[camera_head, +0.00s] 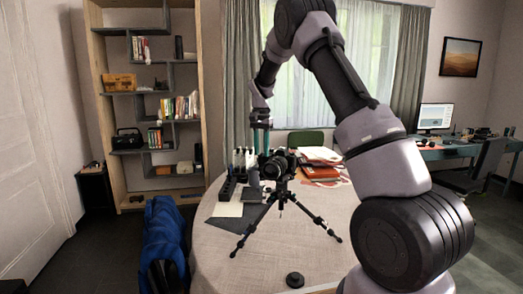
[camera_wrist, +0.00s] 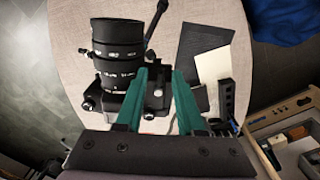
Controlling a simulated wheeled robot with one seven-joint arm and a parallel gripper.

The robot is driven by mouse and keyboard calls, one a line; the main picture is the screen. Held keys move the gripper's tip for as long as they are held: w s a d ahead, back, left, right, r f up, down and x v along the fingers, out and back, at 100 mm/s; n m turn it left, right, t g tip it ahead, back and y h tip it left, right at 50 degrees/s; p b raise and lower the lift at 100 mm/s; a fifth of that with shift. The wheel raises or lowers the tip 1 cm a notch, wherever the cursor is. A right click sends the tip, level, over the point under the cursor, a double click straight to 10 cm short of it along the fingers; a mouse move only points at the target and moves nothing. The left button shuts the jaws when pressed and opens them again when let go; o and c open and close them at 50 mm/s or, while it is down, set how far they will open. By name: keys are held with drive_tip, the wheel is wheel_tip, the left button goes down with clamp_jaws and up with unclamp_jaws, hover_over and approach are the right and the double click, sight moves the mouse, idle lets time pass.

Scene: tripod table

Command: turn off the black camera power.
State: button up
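The black camera (camera_head: 279,166) stands upright on a small black tripod (camera_head: 283,192) on the round table (camera_head: 215,250), its lens toward the head view. In the wrist view the camera (camera_wrist: 118,45) is at upper left, with its long lens clear. My gripper (camera_head: 262,150) points down just above the camera's left part. In the wrist view my gripper's (camera_wrist: 160,72) two teal fingers are apart, with part of the dark camera body showing between and behind them. I cannot tell whether a finger touches the camera. The power switch cannot be made out.
A dark pad and pale paper (camera_head: 228,210) lie left of the tripod. A black organizer (camera_head: 228,187) stands near them. Papers and red books (camera_head: 320,170) are behind right. A round black object (camera_head: 295,280) lies at the front. A blue-draped chair (camera_head: 163,240) is at the left.

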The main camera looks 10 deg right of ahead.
sight(262, 154)
wheel_tip(262, 154, up, 11)
idle(0.6)
drive_tip(key=s+d+r+n+t+y, duration=0.1)
drive_tip(key=s+d+r+t, duration=0.1)
drive_tip(key=s+r, duration=0.55)
drive_tip(key=s+d+r+n+t+y, duration=0.15)
drive_tip(key=s+r, duration=0.25)
drive_tip(key=s, duration=0.6)
drive_tip(key=s+f+t, duration=0.1)
drive_tip(key=s+t, duration=0.1)
drive_tip(key=s, duration=0.8)
drive_tip(key=s+d+f+t, duration=0.1)
drive_tip(key=s+f, duration=0.1)
drive_tip(key=s, duration=0.9)
drive_tip(key=shift+s+f+n+t, duration=0.25)
drive_tip(key=shift+n+t, duration=0.1)
drive_tip(key=shift+n, duration=0.1)
